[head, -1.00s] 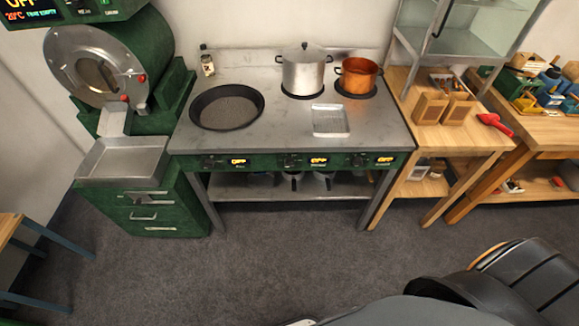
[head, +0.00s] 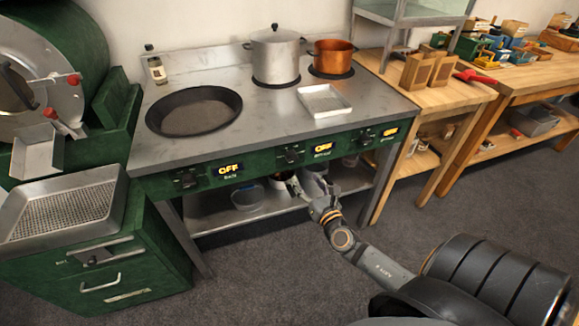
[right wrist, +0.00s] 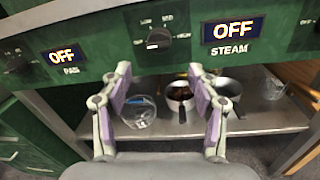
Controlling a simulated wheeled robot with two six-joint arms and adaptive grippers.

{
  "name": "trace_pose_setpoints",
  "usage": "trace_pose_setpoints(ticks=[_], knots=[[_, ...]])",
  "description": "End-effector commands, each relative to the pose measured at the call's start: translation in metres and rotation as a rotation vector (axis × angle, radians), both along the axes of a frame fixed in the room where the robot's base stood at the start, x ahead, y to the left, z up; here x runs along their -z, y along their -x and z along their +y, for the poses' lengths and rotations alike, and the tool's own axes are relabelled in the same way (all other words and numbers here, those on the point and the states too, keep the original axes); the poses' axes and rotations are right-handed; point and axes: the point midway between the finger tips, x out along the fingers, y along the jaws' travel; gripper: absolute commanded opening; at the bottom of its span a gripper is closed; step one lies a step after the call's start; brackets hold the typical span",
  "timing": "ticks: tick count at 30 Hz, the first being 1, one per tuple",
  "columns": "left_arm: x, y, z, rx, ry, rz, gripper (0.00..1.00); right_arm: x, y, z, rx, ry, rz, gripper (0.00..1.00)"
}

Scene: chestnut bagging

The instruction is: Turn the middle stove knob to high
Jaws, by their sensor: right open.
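The stove's green front panel carries three dark knobs, each with a lit display to its right. The middle knob (head: 291,154) is below the stove's front edge; its display (head: 323,148) reads OFF. In the right wrist view the middle knob (right wrist: 158,38) is ahead, beside a display (right wrist: 232,31) reading OFF above the word STEAM. My right gripper (head: 293,184) is in front of and below this knob. In the wrist view its two fingers (right wrist: 160,73) are spread, with the knob above and beyond their tips, apart from them. My left gripper is out of view.
The left knob (head: 187,180) sits beside another OFF display. The right knob (head: 366,136) is farther along the panel. A black pan (head: 195,110), a silver pot (head: 275,55) and a copper pot (head: 332,52) stand on top. A lower shelf (head: 230,217) holds bowls and pans.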

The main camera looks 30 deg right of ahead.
Motion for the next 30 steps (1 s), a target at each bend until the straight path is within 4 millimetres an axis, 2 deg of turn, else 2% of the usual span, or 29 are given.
trace_pose_setpoints(ticks=[5,9,15,26,30], knots=[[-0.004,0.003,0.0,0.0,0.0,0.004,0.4,-0.002,-0.034,-0.006,0.002,-0.005,-0.002,0.61],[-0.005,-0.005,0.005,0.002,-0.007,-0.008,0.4,-0.001,-0.064,-0.011,0.003,-0.005,-0.002,0.61],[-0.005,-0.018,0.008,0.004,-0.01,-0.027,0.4,0.001,-0.091,-0.015,0.002,-0.006,0.0,0.61],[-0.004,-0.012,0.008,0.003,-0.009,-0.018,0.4,0.001,-0.098,-0.016,0.001,-0.006,0.002,0.61],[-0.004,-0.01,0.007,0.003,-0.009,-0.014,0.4,0.001,-0.098,-0.016,0.002,-0.006,0.001,0.42]])
